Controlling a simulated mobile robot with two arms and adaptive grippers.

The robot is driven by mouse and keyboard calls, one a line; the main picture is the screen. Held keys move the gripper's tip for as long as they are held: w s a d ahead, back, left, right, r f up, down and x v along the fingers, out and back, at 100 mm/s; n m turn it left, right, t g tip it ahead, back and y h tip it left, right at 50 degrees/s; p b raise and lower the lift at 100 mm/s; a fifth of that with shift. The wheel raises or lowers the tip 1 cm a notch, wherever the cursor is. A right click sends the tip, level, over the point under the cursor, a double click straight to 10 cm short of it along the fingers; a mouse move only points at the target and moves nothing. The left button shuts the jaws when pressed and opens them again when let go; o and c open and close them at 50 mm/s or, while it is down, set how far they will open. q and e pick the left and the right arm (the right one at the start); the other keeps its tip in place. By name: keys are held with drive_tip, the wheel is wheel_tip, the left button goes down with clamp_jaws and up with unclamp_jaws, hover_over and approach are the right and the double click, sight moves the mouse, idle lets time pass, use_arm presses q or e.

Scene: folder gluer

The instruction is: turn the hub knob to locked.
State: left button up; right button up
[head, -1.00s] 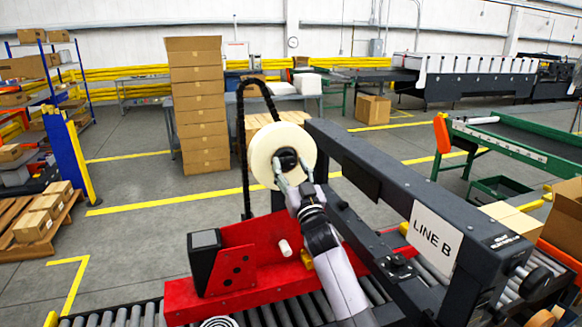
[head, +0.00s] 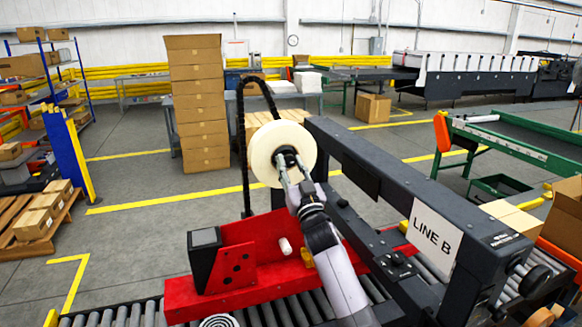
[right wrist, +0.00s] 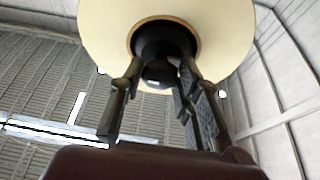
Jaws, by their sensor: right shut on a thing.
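The hub knob (head: 287,158) is a dark round knob at the centre of a cream tape roll (head: 262,150), above the red machine part in the head view. It also shows in the right wrist view as a black hub knob (right wrist: 162,50) inside the roll (right wrist: 105,25). My right gripper (head: 291,168) has its fingers on either side of the knob and is shut on it. In the right wrist view my right gripper (right wrist: 160,75) reaches up to the knob, its fingertips at the knob's sides. The knob's lock marking cannot be made out. My left gripper is not in view.
A red machine part (head: 250,262) with a white roller lies below the roll. A dark beam labelled LINE B (head: 385,180) runs to the right of my arm. A roller conveyor (head: 280,312) lies in front. A tall stack of boxes (head: 198,110) stands behind at left.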

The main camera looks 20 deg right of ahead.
drive_tip(key=shift+n, duration=0.6)
drive_tip(key=n+y, duration=0.1)
drive_tip(key=n+y+p, duration=0.1)
drive_tip(key=n, duration=0.1)
drive_tip(key=n+y, duration=0.1)
drive_tip(key=n, duration=0.1)
drive_tip(key=shift+d+r+g, duration=0.15)
drive_tip(key=shift+d+g, duration=0.1)
drive_tip(key=shift+g, duration=0.05)
drive_tip(key=n+g+y+p, duration=0.1)
drive_tip(key=n+y+p, duration=0.1)
drive_tip(key=n, duration=0.5)
drive_tip(key=n+g+y, duration=0.1)
drive_tip(key=shift+d+r+n+g+y+p, duration=0.1)
drive_tip(key=shift+d+n+g+y+p, duration=0.05)
drive_tip(key=shift+n+g+y+p, duration=0.2)
drive_tip(key=n+g, duration=0.1)
drive_tip(key=n, duration=0.1)
drive_tip(key=n+g, duration=0.1)
drive_tip(key=n, duration=0.2)
drive_tip(key=shift+r+n, duration=0.1)
drive_tip(key=shift+n, duration=0.15)
drive_tip(key=shift+n+g, duration=0.35)
drive_tip(key=shift+n, duration=0.65)
drive_tip(key=o, duration=1.1)
